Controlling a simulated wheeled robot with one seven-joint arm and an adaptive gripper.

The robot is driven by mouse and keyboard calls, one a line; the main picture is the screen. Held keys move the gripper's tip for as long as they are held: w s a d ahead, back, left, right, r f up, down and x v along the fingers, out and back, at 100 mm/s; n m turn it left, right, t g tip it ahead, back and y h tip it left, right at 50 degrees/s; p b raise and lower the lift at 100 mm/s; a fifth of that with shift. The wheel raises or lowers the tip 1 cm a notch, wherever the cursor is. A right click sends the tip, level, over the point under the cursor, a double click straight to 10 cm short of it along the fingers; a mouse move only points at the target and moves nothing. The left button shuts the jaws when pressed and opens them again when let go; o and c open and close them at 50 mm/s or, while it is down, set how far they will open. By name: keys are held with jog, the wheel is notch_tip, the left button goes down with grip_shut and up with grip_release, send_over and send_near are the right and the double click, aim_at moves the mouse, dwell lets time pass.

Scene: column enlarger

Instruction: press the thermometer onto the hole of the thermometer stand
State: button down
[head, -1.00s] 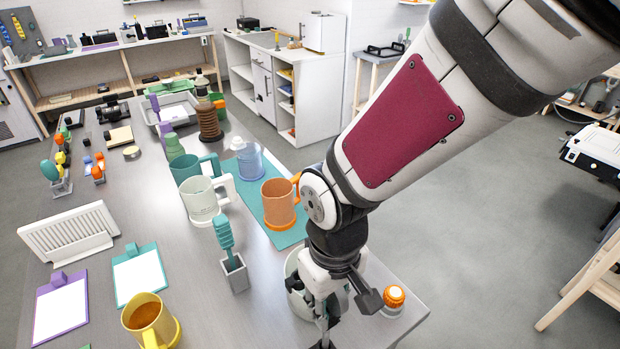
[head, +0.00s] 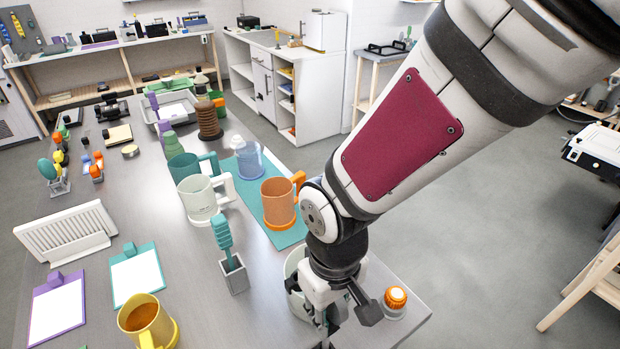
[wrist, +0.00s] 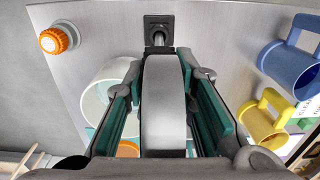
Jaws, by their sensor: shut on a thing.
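My gripper (wrist: 161,75) is shut on a grey, rounded thing seen edge-on between its green-padded fingers, likely the thermometer (wrist: 164,105). A short, narrow part shows at its far end, over a small dark square block (wrist: 158,21), likely the thermometer stand. I cannot tell whether the narrow part touches the block or sits in its hole. In the head view my gripper (head: 326,315) is low over the table's near right end, partly cut off by the bottom edge. The thermometer and stand cannot be made out there.
A pale round container (head: 293,292) stands close beside my gripper. An orange-capped jar (head: 395,298) is near the table corner. A teal brush (head: 222,233) in a grey holder, a yellow mug (head: 148,322) and an orange mug (head: 279,205) stand around. Bare table lies between them.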

jog(key=shift+f, duration=0.3)
jog(key=c, duration=1.2)
grip_release()
jog(key=shift+c, duration=0.2)
jog(key=shift+r, duration=0.1)
jog(key=shift+r+p, duration=1.6)
jog(key=shift+r, duration=2.35)
